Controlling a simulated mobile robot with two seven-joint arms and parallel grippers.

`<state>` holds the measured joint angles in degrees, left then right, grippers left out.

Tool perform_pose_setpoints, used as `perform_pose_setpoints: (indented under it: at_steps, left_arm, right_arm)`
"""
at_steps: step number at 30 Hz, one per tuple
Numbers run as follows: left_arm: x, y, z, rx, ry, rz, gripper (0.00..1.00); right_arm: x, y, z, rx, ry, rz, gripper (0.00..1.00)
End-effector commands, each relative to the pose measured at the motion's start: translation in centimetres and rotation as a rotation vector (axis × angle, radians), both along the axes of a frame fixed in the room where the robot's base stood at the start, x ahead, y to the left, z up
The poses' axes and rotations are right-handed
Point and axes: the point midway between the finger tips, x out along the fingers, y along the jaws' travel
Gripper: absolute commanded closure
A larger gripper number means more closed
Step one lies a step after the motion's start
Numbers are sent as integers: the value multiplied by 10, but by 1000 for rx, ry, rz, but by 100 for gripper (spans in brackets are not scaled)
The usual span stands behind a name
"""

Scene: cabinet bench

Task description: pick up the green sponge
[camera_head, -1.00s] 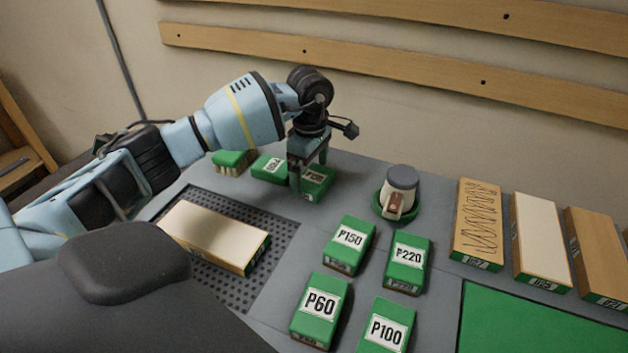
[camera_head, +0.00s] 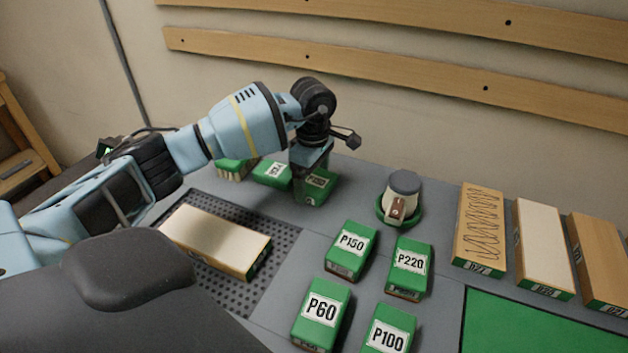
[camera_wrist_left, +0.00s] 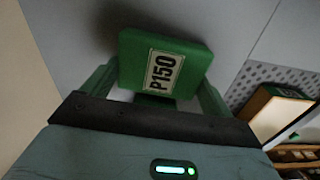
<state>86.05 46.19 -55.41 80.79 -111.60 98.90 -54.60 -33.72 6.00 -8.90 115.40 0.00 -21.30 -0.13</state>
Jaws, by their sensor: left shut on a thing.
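In the left wrist view this green sponge (camera_wrist_left: 165,58) has a white label reading P150 and sits between the two fingers (camera_wrist_left: 158,92). It appears to rest on the grey bench top. The gripper partly hides it in the head view. My right gripper is not in view.
Green blocks labelled P150 (camera_head: 351,250), P220 (camera_head: 408,268), P60 (camera_head: 322,315) and P100 (camera_head: 388,332) lie in front. A sander-like tool (camera_head: 402,199) stands right. A board (camera_head: 214,240) lies on a perforated mat (camera_head: 283,245).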

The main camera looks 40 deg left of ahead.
Motion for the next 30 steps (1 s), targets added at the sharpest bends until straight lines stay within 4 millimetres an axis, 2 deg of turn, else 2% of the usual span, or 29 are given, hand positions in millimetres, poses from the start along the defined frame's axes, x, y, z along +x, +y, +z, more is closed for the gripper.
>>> perform_pose_setpoints:
  at_steps: [5,9,30]
  left_arm:
    - [1,0,15,-1,-2,0,35]
    - [-1,0,35,0,-2,0,35]
    - [-122,-52,44,0,0,-3,35]
  right_arm:
    - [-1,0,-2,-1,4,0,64]
    - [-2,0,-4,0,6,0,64]
    - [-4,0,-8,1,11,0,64]
